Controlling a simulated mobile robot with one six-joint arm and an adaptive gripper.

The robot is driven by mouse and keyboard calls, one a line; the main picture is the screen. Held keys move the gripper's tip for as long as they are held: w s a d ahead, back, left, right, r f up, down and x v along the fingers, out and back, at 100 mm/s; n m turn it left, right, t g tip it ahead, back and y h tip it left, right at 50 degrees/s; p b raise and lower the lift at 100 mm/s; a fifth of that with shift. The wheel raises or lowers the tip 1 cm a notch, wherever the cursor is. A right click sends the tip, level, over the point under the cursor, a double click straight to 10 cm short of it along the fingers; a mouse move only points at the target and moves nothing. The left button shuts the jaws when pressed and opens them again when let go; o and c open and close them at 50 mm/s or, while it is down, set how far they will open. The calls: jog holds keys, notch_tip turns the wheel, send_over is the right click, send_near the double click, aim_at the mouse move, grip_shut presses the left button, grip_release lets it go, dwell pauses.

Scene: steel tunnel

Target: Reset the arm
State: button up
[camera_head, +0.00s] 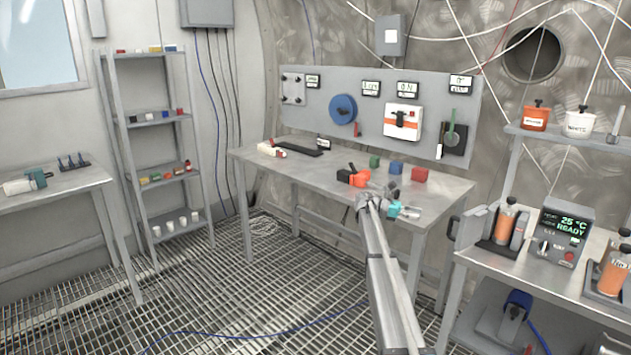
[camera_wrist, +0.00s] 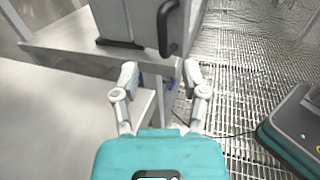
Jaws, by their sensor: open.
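My arm (camera_head: 380,265) reaches up from the bottom of the head view to the front edge of the middle table. My gripper (camera_head: 411,211) shows small and teal at its end, turned to the right. In the wrist view my gripper (camera_wrist: 160,76) is open, with two pale grey fingers spread apart. Nothing is between the fingers. Behind them are a table edge and the grating floor.
The middle table (camera_head: 320,172) bears green (camera_head: 396,167), blue (camera_head: 375,162) and red (camera_head: 419,174) blocks. A right-hand bench (camera_head: 480,262) holds bottles and a display unit (camera_head: 560,235). A grey box with a dark handle (camera_wrist: 168,25) is ahead of the fingers. The grating floor (camera_head: 225,295) looks mostly clear.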

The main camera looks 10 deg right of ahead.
jog(key=s+a+f+m+t+y, duration=0.2)
jog(key=s+a+f+y, duration=0.1)
jog(key=s+a+f, duration=0.4)
jog(key=s+a+f+m+t+y, duration=0.1)
jog(key=s+a+f+t+y, duration=0.2)
jog(key=s, duration=0.5)
jog(key=s+a+f+m+t+y, duration=0.2)
jog(key=s+a+f, duration=0.2)
jog(key=s+a, duration=0.35)
jog(key=s+a+f+m+t+y, duration=0.2)
jog(key=s+a+m+y, duration=0.1)
jog(key=s+a, duration=0.45)
jog(key=s+a+f+m+t+y, duration=0.1)
jog(key=s+a+f+m+y, duration=0.25)
jog(key=s+a, duration=0.45)
notch_tip(320, 180, up, 20)
jog(key=p, duration=1.9)
jog(key=shift+s+r, duration=0.15)
jog(key=shift+s, duration=0.15)
jog(key=shift+a+y, duration=0.1)
jog(key=shift+y, duration=0.15)
